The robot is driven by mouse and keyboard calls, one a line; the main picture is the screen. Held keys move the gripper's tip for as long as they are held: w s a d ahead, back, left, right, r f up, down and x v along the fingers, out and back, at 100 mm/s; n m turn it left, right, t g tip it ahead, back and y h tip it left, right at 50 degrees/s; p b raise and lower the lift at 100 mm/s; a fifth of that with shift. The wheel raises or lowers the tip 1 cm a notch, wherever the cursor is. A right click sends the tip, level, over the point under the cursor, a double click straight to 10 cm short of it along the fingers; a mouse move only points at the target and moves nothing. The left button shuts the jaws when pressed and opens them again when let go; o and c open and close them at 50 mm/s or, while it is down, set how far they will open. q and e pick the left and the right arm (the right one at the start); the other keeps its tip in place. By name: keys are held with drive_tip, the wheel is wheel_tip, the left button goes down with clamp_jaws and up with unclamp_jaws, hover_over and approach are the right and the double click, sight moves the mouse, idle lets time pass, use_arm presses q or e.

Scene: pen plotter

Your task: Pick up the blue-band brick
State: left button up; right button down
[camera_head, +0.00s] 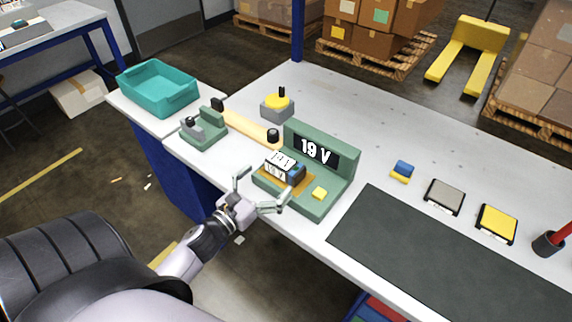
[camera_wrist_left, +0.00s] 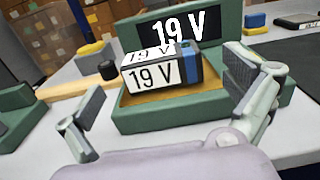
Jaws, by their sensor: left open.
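The blue-band brick (camera_head: 283,166) is a dark block with white labels and a blue band at one end. It rests on the orange-tan pad of a green stand (camera_head: 318,207) with a "19 V" display. In the left wrist view the brick (camera_wrist_left: 150,76) shows "19 V" on its front and top, with the blue band towards its right end. My left gripper (camera_head: 262,188) is open and empty at the table's front edge, just in front of the stand. In the left wrist view its fingers (camera_wrist_left: 165,95) are spread on either side of the brick, apart from it. My right gripper is not in view.
Left of the stand are a green fixture (camera_head: 204,132), a tan strip (camera_head: 247,126) and a teal bin (camera_head: 158,88). A yellow-topped grey block (camera_head: 277,106) stands behind. A dark mat (camera_head: 430,262), blue-and-yellow piece (camera_head: 402,171) and grey and yellow pads lie right. The table's back middle is clear.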

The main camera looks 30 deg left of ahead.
sight(279, 170)
use_arm(q)
drive_tip(key=shift+w+d, duration=0.1)
drive_tip(key=shift+w, duration=1.1)
drive_tip(key=shift+w+d+f+p, duration=0.15)
drive_tip(key=shift+w+p, duration=0.75)
drive_tip(key=shift+w, duration=1.7)
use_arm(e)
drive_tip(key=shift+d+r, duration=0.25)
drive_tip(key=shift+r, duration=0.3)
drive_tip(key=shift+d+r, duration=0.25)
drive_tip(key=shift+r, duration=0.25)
use_arm(q)
drive_tip(key=shift+c, duration=0.2)
drive_tip(key=c, duration=1.4)
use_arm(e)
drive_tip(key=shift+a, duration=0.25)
